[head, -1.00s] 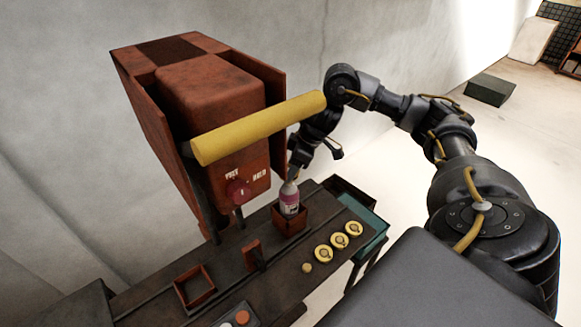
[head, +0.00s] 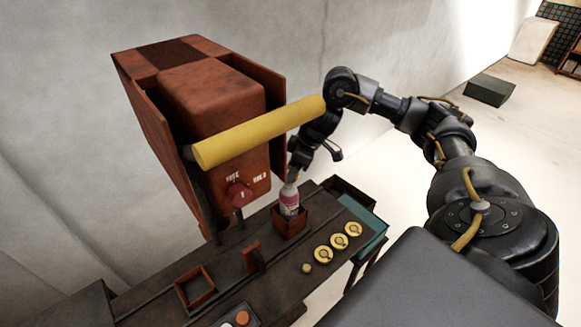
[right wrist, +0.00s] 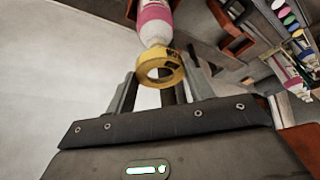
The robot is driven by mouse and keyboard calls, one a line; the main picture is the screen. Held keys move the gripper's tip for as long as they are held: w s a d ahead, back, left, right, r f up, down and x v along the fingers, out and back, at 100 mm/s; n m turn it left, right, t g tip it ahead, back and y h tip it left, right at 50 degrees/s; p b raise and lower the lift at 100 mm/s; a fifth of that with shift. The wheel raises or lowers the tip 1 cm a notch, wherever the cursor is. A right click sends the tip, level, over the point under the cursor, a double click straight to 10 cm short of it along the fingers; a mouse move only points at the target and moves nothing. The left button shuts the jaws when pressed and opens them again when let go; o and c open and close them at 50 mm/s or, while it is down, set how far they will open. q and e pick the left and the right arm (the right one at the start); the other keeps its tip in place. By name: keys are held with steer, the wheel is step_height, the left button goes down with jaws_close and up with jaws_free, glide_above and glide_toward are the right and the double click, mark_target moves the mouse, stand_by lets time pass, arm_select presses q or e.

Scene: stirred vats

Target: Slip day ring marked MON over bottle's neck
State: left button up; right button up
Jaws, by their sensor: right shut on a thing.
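The bottle (head: 289,200), with a pink label and pale shoulder, stands upright in a square red-brown holder (head: 288,225). The right wrist view shows the bottle (right wrist: 156,20) just beyond my fingers. My right gripper (head: 294,177) is above the bottle's top. In the right wrist view the gripper (right wrist: 160,82) is shut on a yellow ring (right wrist: 178,70). Dark lettering shows on its rim, too small to read surely. The ring overlaps the bottle's neck end in that view; I cannot tell whether it is around the neck. My left gripper is out of view.
Several similar yellow rings lie on the bench near its front edge, one at the right end (head: 353,228). An empty red-brown square holder (head: 194,287) sits farther left. The red machine with a yellow roller (head: 255,132) rises behind the bottle, close to my right arm.

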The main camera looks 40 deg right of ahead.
steer(key=shift+p, duration=0.45)
steer(key=shift+f, duration=0.1)
stand_by(0.6)
steer(key=shift+f+b, duration=1.35)
steer(key=shift+f, duration=1.15)
steer(key=o, duration=1)
steer(key=shift+o, duration=0.2)
